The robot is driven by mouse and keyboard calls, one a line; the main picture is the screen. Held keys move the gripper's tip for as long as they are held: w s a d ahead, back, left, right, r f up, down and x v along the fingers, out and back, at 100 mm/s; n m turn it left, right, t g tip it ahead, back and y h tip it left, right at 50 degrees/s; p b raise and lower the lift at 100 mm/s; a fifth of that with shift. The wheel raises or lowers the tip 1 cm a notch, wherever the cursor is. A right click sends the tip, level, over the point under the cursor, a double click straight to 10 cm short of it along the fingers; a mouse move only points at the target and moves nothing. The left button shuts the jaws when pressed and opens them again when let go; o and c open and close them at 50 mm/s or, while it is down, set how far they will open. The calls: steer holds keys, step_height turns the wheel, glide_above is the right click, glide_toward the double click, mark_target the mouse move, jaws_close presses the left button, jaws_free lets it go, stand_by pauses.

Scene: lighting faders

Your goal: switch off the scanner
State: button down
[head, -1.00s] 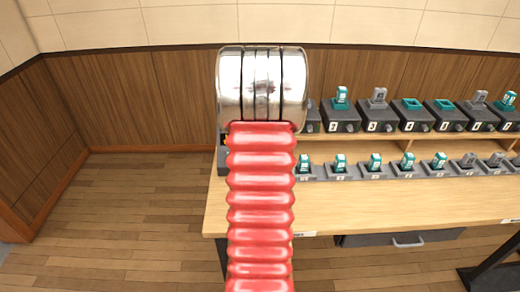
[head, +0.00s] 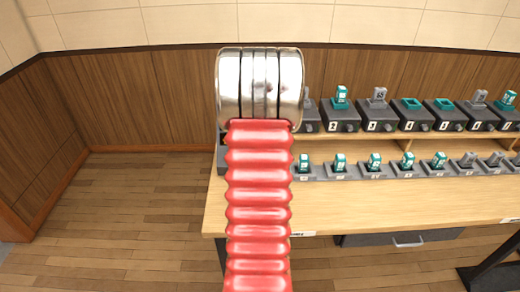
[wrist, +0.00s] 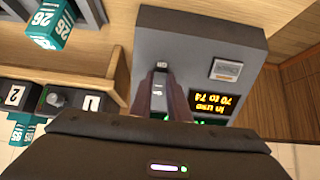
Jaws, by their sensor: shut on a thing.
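A grey box with a lit display, which I take to be the scanner (wrist: 205,50), fills the middle of the wrist view. Its yellow display (wrist: 220,104) reads upside down, seemingly "In use 70 to 74". My gripper (wrist: 163,85) reaches to the box's face, shut on a small grey part (wrist: 158,94) there. The fingers hide much of that part, and I cannot tell its setting. In the head view my arm covers the gripper and most of the left end of the bench.
The wooden bench (head: 380,205) carries rows of numbered docks, including dock 3 (head: 381,115), several holding teal or grey units. In the wrist view a teal block marked 26 (wrist: 48,28) and docks 1 and 2 are left of the gripper. Floor left of the bench is clear.

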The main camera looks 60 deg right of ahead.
steer(key=shift+s+f+h, duration=0.15)
steer(key=shift+h, duration=0.15)
steer(key=shift+s+a+f+t+h, duration=0.1)
steer(key=shift+f+t+h, duration=0.1)
steer(key=shift+t+h, duration=0.35)
steer(key=shift+f+h, duration=0.1)
steer(key=shift+h, duration=0.25)
steer(key=shift+s, duration=0.1)
steer(key=c, duration=2)
jaws_free()
steer(key=o, duration=0.3)
steer(key=shift+a, duration=0.15)
steer(key=shift+v, duration=6.8)
steer(key=shift+a+f, duration=0.1)
